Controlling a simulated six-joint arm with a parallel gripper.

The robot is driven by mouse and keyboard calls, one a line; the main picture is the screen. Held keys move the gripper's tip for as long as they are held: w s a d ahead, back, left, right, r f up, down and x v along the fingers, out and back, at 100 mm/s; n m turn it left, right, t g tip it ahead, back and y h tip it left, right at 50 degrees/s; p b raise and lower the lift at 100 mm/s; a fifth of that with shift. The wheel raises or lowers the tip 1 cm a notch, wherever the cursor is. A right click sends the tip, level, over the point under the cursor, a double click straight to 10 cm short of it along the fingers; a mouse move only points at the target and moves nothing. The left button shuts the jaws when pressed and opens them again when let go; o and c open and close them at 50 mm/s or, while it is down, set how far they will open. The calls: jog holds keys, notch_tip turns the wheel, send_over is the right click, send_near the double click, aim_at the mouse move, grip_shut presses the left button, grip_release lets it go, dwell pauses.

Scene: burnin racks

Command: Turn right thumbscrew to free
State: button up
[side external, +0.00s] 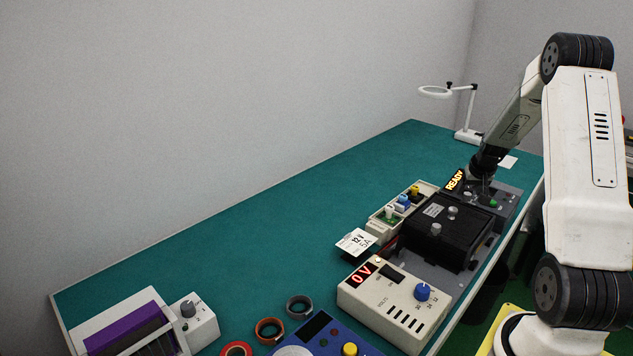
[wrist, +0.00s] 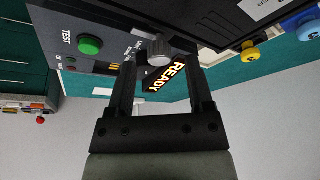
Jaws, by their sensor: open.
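In the wrist view, a grey knurled thumbscrew (wrist: 158,52) stands on the fixture panel, between and just beyond my open fingers. My gripper (wrist: 162,58) has one finger on each side of it in the picture, with a gap visible. I cannot tell whether either finger touches it. In the side view, my gripper (side external: 482,178) is low over the far end of the fixture, beside the lit READY display (side external: 455,180). My arm partly hides that area, so the thumbscrew is hard to make out there.
A green TEST button (wrist: 90,45) is left of the fingers in the wrist view. A black module (side external: 455,240) with knobs on top lies nearer the side camera. A power supply reading 0 V (side external: 395,305) stands before it. The green mat (side external: 270,235) is clear to the left.

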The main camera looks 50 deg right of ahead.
aim_at(469, 210)
jog(key=v, duration=0.6)
jog(key=shift+r, duration=0.3)
jog(key=shift+s+a, duration=0.1)
jog(key=shift+a, duration=0.05)
jog(key=w+a+n+y, duration=0.1)
jog(key=w+a+n, duration=0.25)
jog(key=a, duration=0.75)
jog(key=w+a+n+y, duration=0.15)
jog(key=w+a, duration=0.35)
jog(key=a, duration=0.6)
jog(key=s+a+f+n, duration=0.1)
jog(key=s+a+n, duration=0.1)
jog(key=a, duration=0.8)
jog(key=s+a+f+n+y, duration=0.1)
jog(key=s+a+n, duration=0.2)
jog(key=a, duration=0.7)
jog(key=shift+s+f, duration=0.3)
jog(key=shift+s, duration=0.65)
